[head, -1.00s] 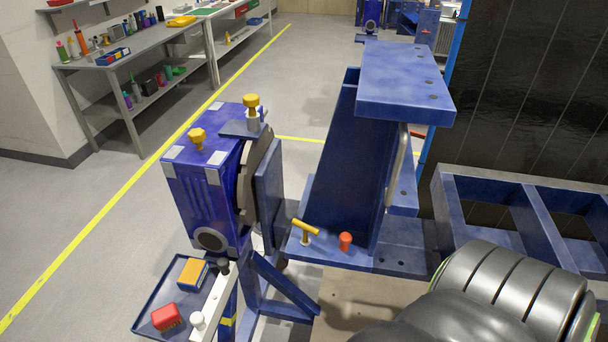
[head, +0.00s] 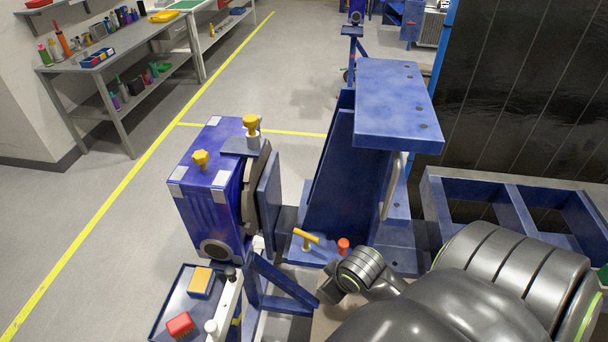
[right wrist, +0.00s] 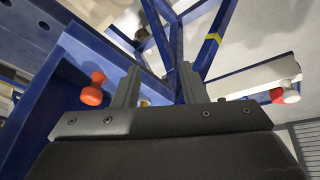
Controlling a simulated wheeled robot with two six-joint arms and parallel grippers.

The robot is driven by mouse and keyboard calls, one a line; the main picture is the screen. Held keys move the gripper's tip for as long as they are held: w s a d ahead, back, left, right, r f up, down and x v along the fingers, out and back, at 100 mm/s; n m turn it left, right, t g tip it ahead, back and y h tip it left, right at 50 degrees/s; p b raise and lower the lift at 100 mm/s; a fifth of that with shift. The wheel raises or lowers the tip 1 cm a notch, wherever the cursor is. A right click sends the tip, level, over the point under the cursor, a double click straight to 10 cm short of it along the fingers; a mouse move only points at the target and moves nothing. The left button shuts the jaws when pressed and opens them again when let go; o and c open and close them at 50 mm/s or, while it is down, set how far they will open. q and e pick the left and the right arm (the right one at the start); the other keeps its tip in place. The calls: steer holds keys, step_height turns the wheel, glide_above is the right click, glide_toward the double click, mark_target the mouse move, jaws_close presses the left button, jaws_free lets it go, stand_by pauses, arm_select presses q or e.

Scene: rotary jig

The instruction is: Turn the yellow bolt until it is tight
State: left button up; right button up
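Yellow parts show on the blue rotary jig in the head view: a yellow knob (head: 201,158) on the blue housing, another yellow knob (head: 251,124) on a pale collar at the top bracket, and a yellow T-handle (head: 305,237) standing on the low blue ledge. I cannot tell which is the bolt. My right arm reaches in from the lower right towards the ledge. In the right wrist view, my right gripper (right wrist: 161,88) has its two fingers apart, with a small yellow patch (right wrist: 145,102) showing near the left finger's base. My left gripper is not in view.
A red knob (head: 343,246) stands beside the T-handle; a red knob (right wrist: 93,92) also shows in the right wrist view. A tray (head: 165,315) with a yellow box and a red piece sits at lower left. A blue frame (head: 470,185) stands right.

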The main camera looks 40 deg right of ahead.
mark_target(306, 235)
steer(key=w+d+r+n, duration=0.2)
steer(key=w+r, duration=0.2)
steer(key=r, duration=0.3)
steer(key=w+d+r+n, duration=0.1)
steer(key=w+r, duration=0.3)
steer(key=r, duration=0.3)
arm_select(q)
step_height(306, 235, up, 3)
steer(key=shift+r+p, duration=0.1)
steer(key=shift+p, duration=1)
arm_select(e)
steer(key=shift+t+y, duration=0.3)
steer(key=shift+t, duration=0.1)
steer(key=x, duration=1.7)
steer(key=shift+d, duration=0.15)
steer(key=shift+c, duration=0.5)
jaws_close()
